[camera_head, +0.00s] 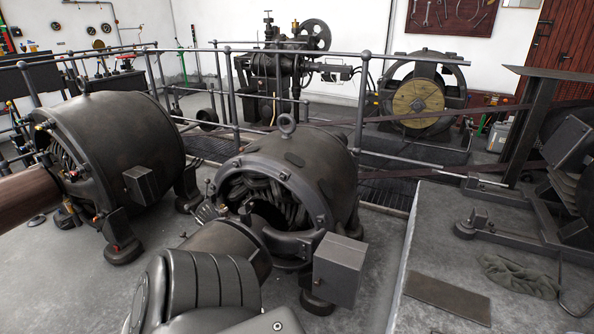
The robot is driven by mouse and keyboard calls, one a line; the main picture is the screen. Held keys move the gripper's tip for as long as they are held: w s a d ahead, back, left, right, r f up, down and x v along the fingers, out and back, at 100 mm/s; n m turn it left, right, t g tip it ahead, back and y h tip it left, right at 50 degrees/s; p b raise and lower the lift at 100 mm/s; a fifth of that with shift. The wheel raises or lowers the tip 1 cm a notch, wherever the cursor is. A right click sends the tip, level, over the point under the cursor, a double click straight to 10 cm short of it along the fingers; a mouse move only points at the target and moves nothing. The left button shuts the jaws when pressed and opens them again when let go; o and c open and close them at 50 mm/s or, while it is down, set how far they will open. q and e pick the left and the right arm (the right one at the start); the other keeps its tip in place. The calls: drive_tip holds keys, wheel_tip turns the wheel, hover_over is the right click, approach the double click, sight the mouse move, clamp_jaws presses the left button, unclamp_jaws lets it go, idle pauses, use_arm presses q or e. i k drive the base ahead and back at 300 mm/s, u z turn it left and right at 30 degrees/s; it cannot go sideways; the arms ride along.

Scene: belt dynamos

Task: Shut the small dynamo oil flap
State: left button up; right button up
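Two dark belt dynamos stand on the floor. The smaller-looking one (335,165) is in the middle, with a lifting eye on top and a grey box (340,270) at its lower right front. Its front opening shows dark windings, and a dark cylinder runs forward from it. Several dark oval patches lie on its casing; I cannot tell whether any is the oil flap, or whether a flap stands open. The larger dynamo (120,130) is at the left. A ribbed dark body at the bottom, which looks like mine, hides part of the middle dynamo's front. I see neither gripper.
Metal railings (362,105) run behind the dynamos. A raised grey platform (425,235) at the right bears a brown mat (447,297) and a crumpled cloth (517,275). A machine with a yellowish disc (418,97) stands behind. Some floor is clear at the lower left.

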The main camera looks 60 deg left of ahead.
sight(249, 205)
drive_tip(key=i, duration=0.35)
drive_tip(key=u, duration=2.75)
